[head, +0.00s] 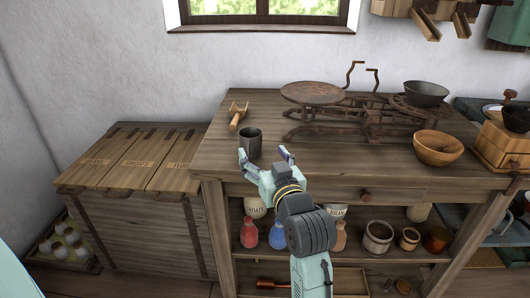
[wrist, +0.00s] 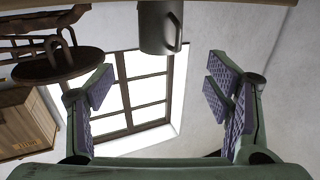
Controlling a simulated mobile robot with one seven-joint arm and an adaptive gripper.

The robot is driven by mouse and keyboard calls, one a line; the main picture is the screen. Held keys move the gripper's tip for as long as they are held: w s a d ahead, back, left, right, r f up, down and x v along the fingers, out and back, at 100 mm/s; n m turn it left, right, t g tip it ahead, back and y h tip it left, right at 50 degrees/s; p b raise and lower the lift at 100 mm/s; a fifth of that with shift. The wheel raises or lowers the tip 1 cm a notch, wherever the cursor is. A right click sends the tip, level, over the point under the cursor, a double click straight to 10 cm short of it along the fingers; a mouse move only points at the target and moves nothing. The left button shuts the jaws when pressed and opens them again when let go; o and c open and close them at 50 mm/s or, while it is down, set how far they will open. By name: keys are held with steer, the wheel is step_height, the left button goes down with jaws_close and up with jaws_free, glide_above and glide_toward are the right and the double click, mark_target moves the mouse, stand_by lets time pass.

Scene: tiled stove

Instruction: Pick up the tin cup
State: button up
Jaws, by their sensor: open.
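The tin cup (head: 250,142) is a dark grey metal cup standing upright near the front left of the wooden table (head: 215,157). In the wrist view, which looks upside down, the cup (wrist: 157,28) hangs from the top edge with its handle to the right; part of it is cut off. My gripper (head: 263,154) is open and empty in front of the cup, at the table's front edge. In the wrist view my gripper (wrist: 160,88) has its fingers spread wide, and the cup appears above the gap between them, not between the pads.
A wooden-handled scoop (head: 238,116) lies behind the cup. A rusty scale (head: 312,93) stands right of it, with a wooden bowl (head: 438,148) and a dark bowl (head: 426,93) further right. A wooden chest (head: 130,160) stands left of the table. Jars fill the shelf below.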

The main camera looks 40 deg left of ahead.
mark_target(254, 138)
steer(key=x, duration=0.5)
steer(key=shift+a+p, duration=0.15)
steer(key=shift+p, duration=0.25)
steer(key=x, duration=0.1)
steer(key=p+x, duration=0.1)
steer(key=x, duration=0.2)
steer(key=shift+w+a+r, duration=0.25)
steer(key=shift+r, duration=0.05)
steer(key=shift+w+a+f+p, duration=0.1)
steer(key=shift+w+a+p, duration=0.15)
steer(key=shift+a+p, duration=0.05)
steer(key=c, duration=1.2)
steer(key=shift+c, duration=0.2)
